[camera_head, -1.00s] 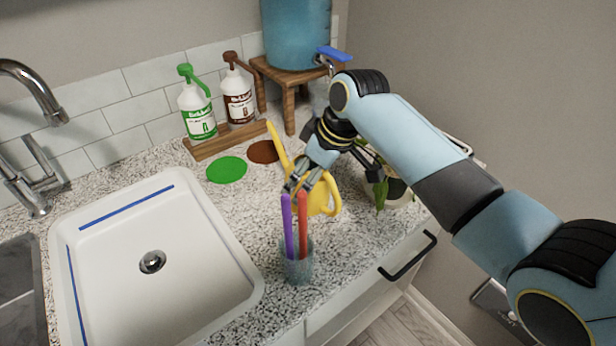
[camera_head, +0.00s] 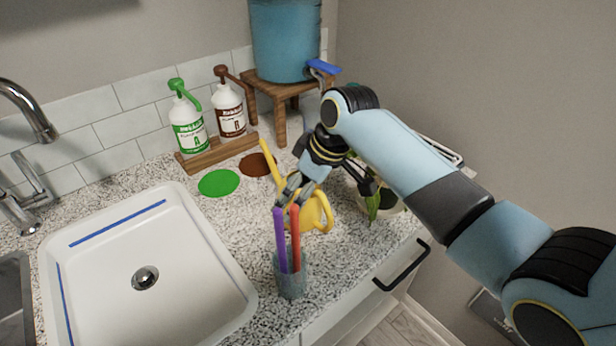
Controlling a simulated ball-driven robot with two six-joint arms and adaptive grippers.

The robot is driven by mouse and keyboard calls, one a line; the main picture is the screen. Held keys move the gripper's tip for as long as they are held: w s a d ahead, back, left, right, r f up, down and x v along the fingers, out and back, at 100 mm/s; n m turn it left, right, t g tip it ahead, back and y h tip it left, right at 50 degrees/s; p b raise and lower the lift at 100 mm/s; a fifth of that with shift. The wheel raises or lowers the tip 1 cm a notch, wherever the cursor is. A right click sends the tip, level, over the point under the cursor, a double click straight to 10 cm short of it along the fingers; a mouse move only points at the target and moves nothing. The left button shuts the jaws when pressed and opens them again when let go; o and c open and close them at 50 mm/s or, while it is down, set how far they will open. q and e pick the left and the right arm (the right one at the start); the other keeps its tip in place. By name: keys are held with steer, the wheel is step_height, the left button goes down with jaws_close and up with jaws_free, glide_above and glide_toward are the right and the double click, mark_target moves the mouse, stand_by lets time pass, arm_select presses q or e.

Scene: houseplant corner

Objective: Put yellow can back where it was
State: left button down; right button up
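The yellow watering can (camera_head: 316,211) stands on the speckled counter behind the cup, its long spout pointing up and to the left. The cup and my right gripper hide part of its body. My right gripper (camera_head: 326,190) reaches down over the can from behind and to the right. Its fingers look spread apart, one over the can's upper left part and one to the right near the plant. I cannot see clearly whether either finger touches the can. My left gripper is not in view.
A clear cup (camera_head: 291,276) with purple and red sticks stands in front of the can. A potted plant (camera_head: 385,200) is close on the right. Green (camera_head: 219,183) and brown (camera_head: 257,165) discs lie behind left. A white sink (camera_head: 190,270) fills the left; a wooden stand (camera_head: 281,125) holds a blue tank.

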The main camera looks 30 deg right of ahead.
steer(key=v, duration=1.1)
steer(key=shift+r, duration=0.2)
steer(key=shift+s, duration=0.1)
